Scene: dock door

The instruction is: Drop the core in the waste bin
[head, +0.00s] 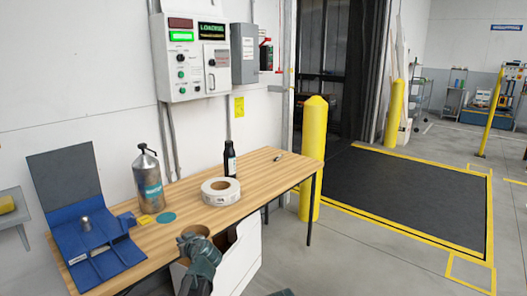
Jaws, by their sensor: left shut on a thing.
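The core (194,231) is a short brown cardboard tube. My left gripper (197,242) comes up from the bottom of the head view and is shut on it. The fingertips are partly hidden by the gripper's own body. The waste bin (243,262) is a white open-topped box at the table's front edge. The core appears above the left part of the bin's opening in the picture; its exact height is hard to tell.
The wooden table (262,170) holds a white tape roll (220,191), a dark bottle (229,160), a metal canister (148,182) and a blue fixture (95,250). A yellow bollard (313,150) stands beyond its right end. The floor (350,255) to the right is clear.

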